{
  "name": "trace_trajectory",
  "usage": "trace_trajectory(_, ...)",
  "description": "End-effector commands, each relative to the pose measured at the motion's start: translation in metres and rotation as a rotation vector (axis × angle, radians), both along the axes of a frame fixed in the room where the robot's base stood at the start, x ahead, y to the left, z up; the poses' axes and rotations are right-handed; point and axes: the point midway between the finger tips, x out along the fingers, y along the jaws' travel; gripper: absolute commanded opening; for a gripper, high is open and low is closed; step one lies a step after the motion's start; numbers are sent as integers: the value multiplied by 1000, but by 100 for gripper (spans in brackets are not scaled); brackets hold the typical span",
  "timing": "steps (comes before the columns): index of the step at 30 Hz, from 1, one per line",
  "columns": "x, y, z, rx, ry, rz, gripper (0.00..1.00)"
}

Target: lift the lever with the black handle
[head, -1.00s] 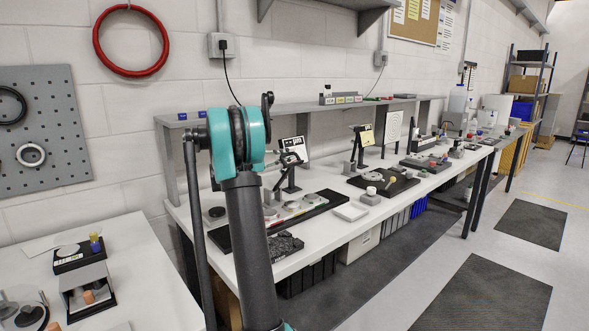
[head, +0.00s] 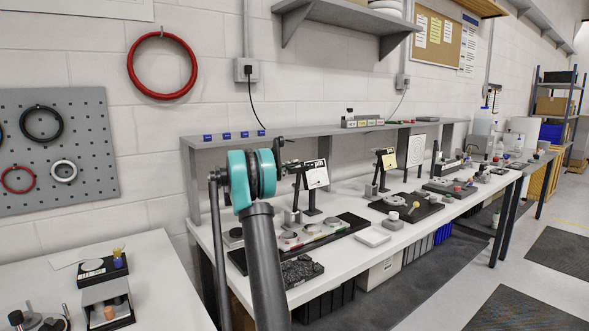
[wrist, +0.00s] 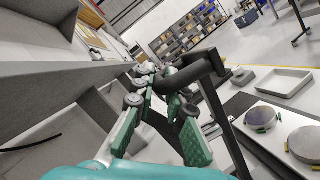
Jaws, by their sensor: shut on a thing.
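In the wrist view, the lever's black handle (wrist: 178,76) lies across the tips of my gripper (wrist: 163,80). A dark bar (wrist: 228,135) runs from the handle down to the right. My gripper's green-padded fingers are shut on the handle; the exact contact is partly hidden by the fingers. In the head view my gripper (head: 291,166) is small, beside a white panel (head: 316,174) on a black stand, above the bench. My teal and grey arm hides part of that area, and the lever cannot be made out clearly there.
The long white bench (head: 373,239) carries several fixtures. A black tray with round pieces (head: 290,238) and a dark textured block (head: 298,270) lie below my gripper. A grey shelf (head: 225,142) runs behind along the wall. Another white table (head: 165,275) stands at left.

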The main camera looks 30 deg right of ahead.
Motion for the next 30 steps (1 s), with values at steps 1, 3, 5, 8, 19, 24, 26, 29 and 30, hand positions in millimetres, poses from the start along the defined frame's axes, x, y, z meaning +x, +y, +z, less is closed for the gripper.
trace_trajectory(1, 2, 1, 2, -2, 3, 4, 0)
trace_trajectory(3, 3, 1, 2, -3, 2, 6, 0)
trace_trajectory(5, 3, 2, 2, -3, 2, 6, 0)
trace_trajectory(8, 4, 2, 2, -3, 2, 7, 0)
trace_trajectory(19, 3, 1, 1, -2, 1, 6, 33)
trace_trajectory(24, 2, 1, 1, -1, 0, 5, 33)
trace_trajectory(26, 3, 3, 0, -1, 0, 5, 33)
trace_trajectory(29, 5, 12, -2, -1, 1, 6, 33)
trace_trajectory(30, 7, 17, -3, -1, 1, 6, 33)
